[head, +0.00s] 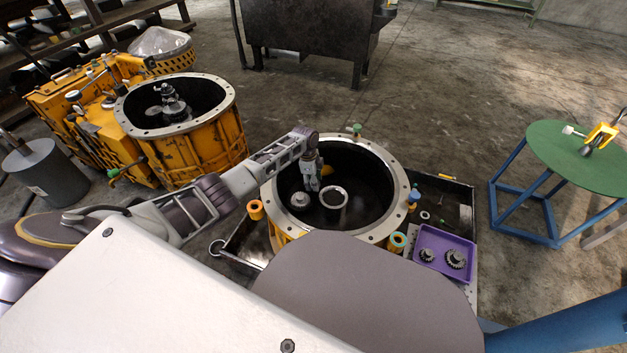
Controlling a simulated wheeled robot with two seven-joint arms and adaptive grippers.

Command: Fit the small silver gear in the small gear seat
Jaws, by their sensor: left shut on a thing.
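My left gripper (314,183) reaches down into the open round housing (396,193) and is shut. The thing in its fingers is mostly hidden; it seems to be the small silver gear, but it is too small to make out clearly. Below and left of the fingertips, a silver toothed part (300,199) stands on the housing floor. To the right of the fingertips is a pale upright ring (334,197). I cannot tell which of these spots is the small gear seat. My right gripper is not in view.
A purple tray (428,267) with two dark gears lies right of the housing. Small orange, teal and blue parts sit around the housing's rim. A green-topped stand (560,150) is at the right. A second yellow housing (205,150) stands at the left.

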